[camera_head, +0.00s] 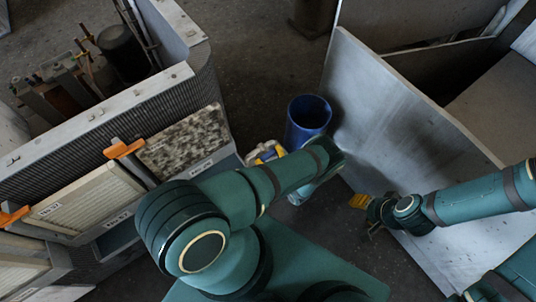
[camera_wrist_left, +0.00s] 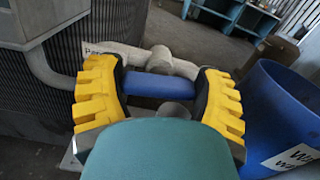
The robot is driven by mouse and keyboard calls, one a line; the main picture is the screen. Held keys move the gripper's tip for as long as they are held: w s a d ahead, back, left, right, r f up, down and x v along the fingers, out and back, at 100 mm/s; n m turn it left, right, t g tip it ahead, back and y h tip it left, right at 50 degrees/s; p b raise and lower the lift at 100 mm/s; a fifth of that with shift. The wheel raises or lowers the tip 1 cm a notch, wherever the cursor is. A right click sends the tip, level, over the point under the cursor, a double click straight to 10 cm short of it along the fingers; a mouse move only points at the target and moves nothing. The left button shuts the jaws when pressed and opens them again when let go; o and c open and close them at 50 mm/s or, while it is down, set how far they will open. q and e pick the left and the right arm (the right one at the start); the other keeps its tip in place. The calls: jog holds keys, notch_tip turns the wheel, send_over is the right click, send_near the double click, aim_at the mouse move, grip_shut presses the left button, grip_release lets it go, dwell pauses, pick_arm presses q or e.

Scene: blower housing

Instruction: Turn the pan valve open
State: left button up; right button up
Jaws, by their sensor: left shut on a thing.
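The valve has a blue handle (camera_wrist_left: 160,84) in the left wrist view, with grey pipe fittings (camera_wrist_left: 170,62) just behind it. My left gripper (camera_wrist_left: 160,100) has its yellow fingers on both ends of the handle and is shut on it. The handle lies crosswise between the fingers. In the head view my left gripper (camera_head: 267,152) shows only partly, as yellow fingers behind my forearm, and the handle is not clear there. My right gripper (camera_head: 360,202) is away from the valve, by the large grey panel; its finger opening is too small to tell.
A blue barrel (camera_head: 308,112) stands close to the left gripper; it also shows in the left wrist view (camera_wrist_left: 275,110). The grey housing with filter panels (camera_head: 185,140) and orange clips (camera_head: 124,149) is at left. A large grey panel (camera_head: 400,110) leans at right.

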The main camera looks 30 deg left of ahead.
pick_arm(q)
jog(key=n, duration=0.4)
jog(key=shift+s, duration=0.1)
jog(key=n, duration=0.4)
jog(key=shift+f, duration=0.15)
jog(key=n, duration=0.4)
jog(key=shift+s+f, duration=0.1)
jog(key=shift+s, duration=0.05)
jog(key=shift+f+n, duration=0.1)
jog(key=shift+n, duration=2.1)
jog(key=o, duration=1.1)
jog(key=shift+o, duration=0.2)
